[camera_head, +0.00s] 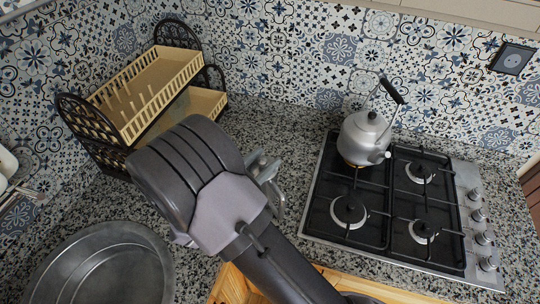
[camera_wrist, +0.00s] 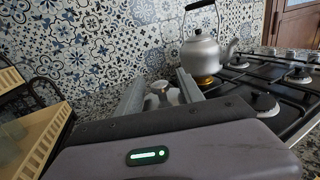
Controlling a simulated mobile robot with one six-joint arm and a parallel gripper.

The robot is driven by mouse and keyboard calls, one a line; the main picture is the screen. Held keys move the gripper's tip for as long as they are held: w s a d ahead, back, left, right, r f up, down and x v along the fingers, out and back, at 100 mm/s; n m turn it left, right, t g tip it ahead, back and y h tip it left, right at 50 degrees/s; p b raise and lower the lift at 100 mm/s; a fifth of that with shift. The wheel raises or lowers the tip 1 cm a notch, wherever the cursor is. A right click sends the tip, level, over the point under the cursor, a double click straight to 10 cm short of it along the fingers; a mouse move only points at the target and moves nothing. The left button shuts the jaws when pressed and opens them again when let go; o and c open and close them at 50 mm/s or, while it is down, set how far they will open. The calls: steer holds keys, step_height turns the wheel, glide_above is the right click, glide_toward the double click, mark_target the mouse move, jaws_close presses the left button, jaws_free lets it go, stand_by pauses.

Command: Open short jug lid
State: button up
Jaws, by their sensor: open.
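In the wrist view, a small silvery lid knob (camera_wrist: 160,87) on a pale, short vessel (camera_wrist: 173,97) shows between the two fingers of my gripper (camera_wrist: 162,80). This vessel looks like the short jug; its lower part is hidden behind my gripper body. The fingers are apart, on either side of the knob, and I cannot tell whether they touch it. In the head view my gripper (camera_head: 266,176) is partly hidden behind my own wrist, and I cannot make out the jug clearly there.
A silver kettle (camera_head: 360,138) with a raised black handle stands on the gas hob (camera_head: 385,215) at right. A dish rack (camera_head: 150,90) stands at the back left. A round metal sink basin (camera_head: 105,265) lies at the front left. Speckled counter (camera_head: 285,120) lies between rack and hob.

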steer(key=shift+x, duration=1.5)
jaws_close()
